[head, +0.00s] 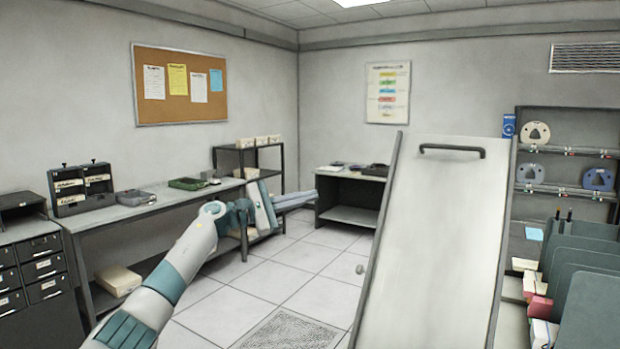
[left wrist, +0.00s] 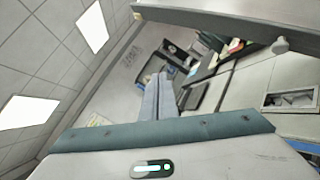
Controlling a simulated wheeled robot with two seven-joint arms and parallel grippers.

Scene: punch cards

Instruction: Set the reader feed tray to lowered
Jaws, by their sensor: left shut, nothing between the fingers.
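The reader feed tray (head: 430,240) is a large pale panel with dark side edges, standing steeply up in the front right of the head view. A dark bar handle (head: 452,150) runs across its upper end. A small round knob (head: 360,269) shows beside its left edge. My left gripper (head: 313,196) is left of the tray and clear of it, its fingers together, pointing right. In the left wrist view the shut fingers (left wrist: 158,82) hold nothing. My right gripper is not in view.
A workbench (head: 150,207) with small trays runs along the left wall. A low dark table (head: 350,195) stands at the back. Grey dividers (head: 583,262) and a reel rack (head: 567,155) stand at the right. Tiled floor (head: 290,265) is open between bench and tray.

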